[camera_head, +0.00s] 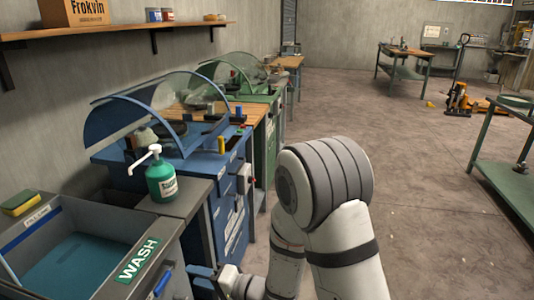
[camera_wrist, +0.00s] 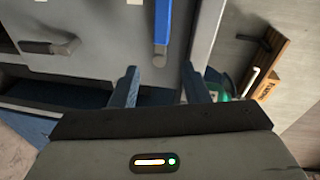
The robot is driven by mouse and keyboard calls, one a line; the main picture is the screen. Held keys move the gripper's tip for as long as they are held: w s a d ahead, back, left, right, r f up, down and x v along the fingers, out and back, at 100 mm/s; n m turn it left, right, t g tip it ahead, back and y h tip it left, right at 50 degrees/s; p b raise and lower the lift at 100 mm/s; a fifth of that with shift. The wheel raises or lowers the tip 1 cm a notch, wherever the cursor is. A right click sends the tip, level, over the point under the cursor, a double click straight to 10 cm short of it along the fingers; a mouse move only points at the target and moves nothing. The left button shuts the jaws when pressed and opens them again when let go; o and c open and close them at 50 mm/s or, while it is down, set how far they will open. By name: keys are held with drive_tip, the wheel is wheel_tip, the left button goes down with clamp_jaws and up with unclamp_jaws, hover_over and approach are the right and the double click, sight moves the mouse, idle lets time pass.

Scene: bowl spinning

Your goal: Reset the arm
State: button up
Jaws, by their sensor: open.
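My gripper (camera_wrist: 161,86) is open in the wrist view, with its two blue fingers apart and nothing between them. A blue bar handle (camera_wrist: 162,25) on a grey front lies just beyond the fingertips, apart from them as far as I can tell. In the head view, my gripper (camera_head: 203,274) hangs low at the bottom, right of the wash basin (camera_head: 62,212). My white and grey arm is bent in front of the camera and partly hides the floor.
A green pump bottle (camera_head: 161,180) stands on the counter beside the basin, with a sponge (camera_head: 20,203) at the left. A blue machine (camera_head: 180,165) and a green machine (camera_head: 262,110) line the wall. A green table (camera_head: 510,185) stands right. The floor (camera_head: 420,210) between is open.

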drive_tip(key=w+d+r+t+h+p, duration=0.2)
drive_tip(key=w+d+r+h+p, duration=0.3)
drive_tip(key=d, duration=0.6)
drive_tip(key=w+d+r+t+h+p, duration=0.1)
drive_tip(key=w+d+r+t+h, duration=0.2)
drive_tip(key=d+r+h, duration=0.65)
drive_tip(key=s+d+r+g+p, duration=0.2)
drive_tip(key=s+d, duration=0.4)
drive_tip(key=s, duration=0.3)
drive_tip(key=s+d+r+n+g+h+p, duration=0.1)
drive_tip(key=s+d+r+g+p, duration=0.2)
drive_tip(key=s, duration=0.7)
drive_tip(key=d+r+g, duration=0.2)
drive_tip(key=d+r, duration=0.1)
drive_tip(key=d, duration=0.1)
drive_tip(key=shift+s+d+r, duration=0.25)
drive_tip(key=shift+d, duration=0.05)
drive_tip(key=shift+s+h, duration=0.25)
drive_tip(key=shift+c, duration=0.6)
drive_tip(key=shift+a, duration=0.1)
